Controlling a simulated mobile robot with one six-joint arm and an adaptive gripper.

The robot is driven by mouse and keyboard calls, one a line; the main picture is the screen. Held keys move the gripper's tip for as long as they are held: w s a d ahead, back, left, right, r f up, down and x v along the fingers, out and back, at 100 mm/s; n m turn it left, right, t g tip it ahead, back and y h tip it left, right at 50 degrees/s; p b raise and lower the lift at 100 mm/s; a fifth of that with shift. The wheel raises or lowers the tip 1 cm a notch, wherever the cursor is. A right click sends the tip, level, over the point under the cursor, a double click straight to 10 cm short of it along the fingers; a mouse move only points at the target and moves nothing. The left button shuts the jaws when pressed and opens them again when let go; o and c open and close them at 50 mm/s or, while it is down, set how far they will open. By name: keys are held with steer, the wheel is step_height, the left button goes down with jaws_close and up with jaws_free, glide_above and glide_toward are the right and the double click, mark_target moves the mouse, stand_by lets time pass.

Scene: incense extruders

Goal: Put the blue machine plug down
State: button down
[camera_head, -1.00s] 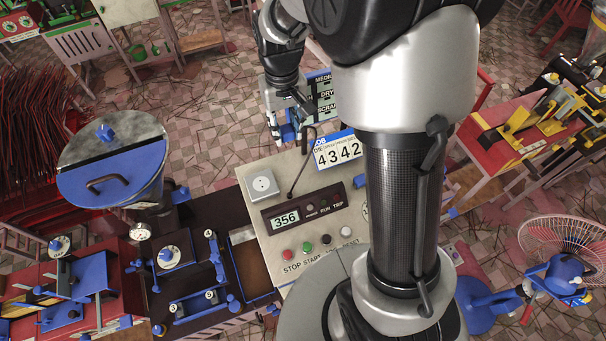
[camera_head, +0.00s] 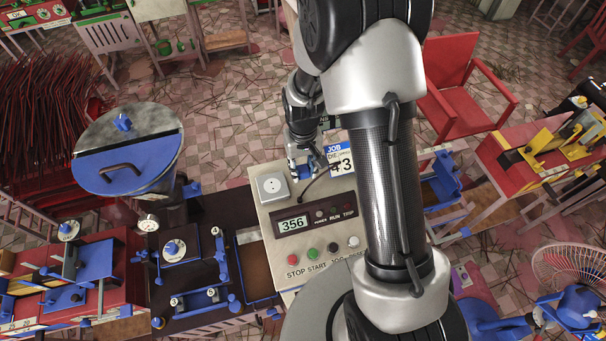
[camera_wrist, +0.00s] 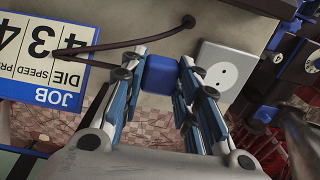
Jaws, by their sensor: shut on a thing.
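My gripper (camera_wrist: 160,85) is shut on the blue machine plug (camera_wrist: 160,74), which sits between the two fingertips in the wrist view. A dark cord (camera_wrist: 130,45) runs beside the plug and up to the panel. In the head view my gripper (camera_head: 302,172) is at the back edge of the cream control panel (camera_head: 262,206), just right of the white socket (camera_head: 271,187). The plug is apart from the socket (camera_wrist: 222,75), which shows empty to the right in the wrist view. In the head view the plug is mostly hidden by the gripper. I cannot tell whether it touches the panel.
A job sign (camera_head: 340,160) stands right of the gripper. A 356 display (camera_head: 293,224) and several buttons (camera_head: 313,254) are on the panel's front part. A large blue-lidded drum (camera_head: 127,150) stands at left. A bare strip of panel lies around the socket.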

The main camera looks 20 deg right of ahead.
mark_target(303, 169)
step_height(303, 169, down, 3)
steer(key=shift+s+f, duration=0.1)
steer(key=shift+f, duration=0.3)
steer(key=shift+f+b, duration=0.6)
steer(key=shift+b, duration=0.05)
steer(key=c, duration=1.2)
jaws_free()
steer(key=shift+r, duration=0.1)
